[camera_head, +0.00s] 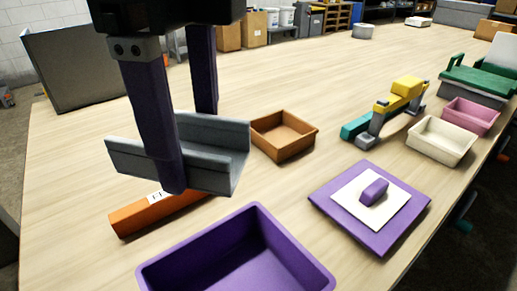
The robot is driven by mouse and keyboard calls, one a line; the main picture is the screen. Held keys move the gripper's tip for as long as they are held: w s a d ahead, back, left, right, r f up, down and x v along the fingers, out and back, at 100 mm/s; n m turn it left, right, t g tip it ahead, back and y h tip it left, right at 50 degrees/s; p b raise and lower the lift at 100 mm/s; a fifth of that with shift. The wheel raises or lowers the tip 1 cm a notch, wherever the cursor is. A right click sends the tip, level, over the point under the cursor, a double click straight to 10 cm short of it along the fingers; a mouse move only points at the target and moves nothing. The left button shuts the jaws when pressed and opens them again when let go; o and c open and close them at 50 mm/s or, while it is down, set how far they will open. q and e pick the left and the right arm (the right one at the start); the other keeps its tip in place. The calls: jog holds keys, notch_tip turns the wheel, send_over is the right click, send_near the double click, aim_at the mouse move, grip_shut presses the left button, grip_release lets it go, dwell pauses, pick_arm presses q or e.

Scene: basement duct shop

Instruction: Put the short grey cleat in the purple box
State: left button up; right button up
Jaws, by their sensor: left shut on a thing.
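My left gripper (188,150) is shut on the grey cleat (215,148), a short channel-shaped piece with raised sides. One dark purple finger is in front of the cleat and hides part of it; the other goes down behind its far side. The cleat appears held above the table, behind and left of the purple box (290,246) in the picture. The purple box is open, its visible inside is empty, and its near part is cut off by the bottom edge. My right gripper is not in view.
An orange bar (141,217) with a white label lies below the cleat. A brown tray (285,150), a purple lid-like plate (332,201) with a knob, a cream bin (440,148), a pink bin (470,122) and a pile of yellow, grey and teal pieces (400,95) stand rightward.

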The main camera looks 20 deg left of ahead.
pick_arm(q)
jog(key=d+f+m+b, duration=0.1)
jog(key=f+m+b, duration=0.1)
jog(key=f, duration=0.5)
jog(key=s+d+f+m+b, duration=0.1)
jog(key=f+m+b, duration=0.1)
jog(key=f, duration=0.6)
jog(key=d+f+m+b, duration=0.1)
jog(key=f+m+b, duration=0.1)
jog(key=f+m, duration=0.2)
jog(key=shift+s+f, duration=0.2)
jog(key=shift+f, duration=1.45)
jog(key=shift+f+b, duration=0.5)
jog(key=shift+f, duration=1.55)
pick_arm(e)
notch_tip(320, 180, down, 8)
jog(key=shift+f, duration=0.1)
pick_arm(q)
jog(key=shift+f, duration=0.15)
jog(key=o, duration=1.4)
jog(key=shift+c, duration=0.2)
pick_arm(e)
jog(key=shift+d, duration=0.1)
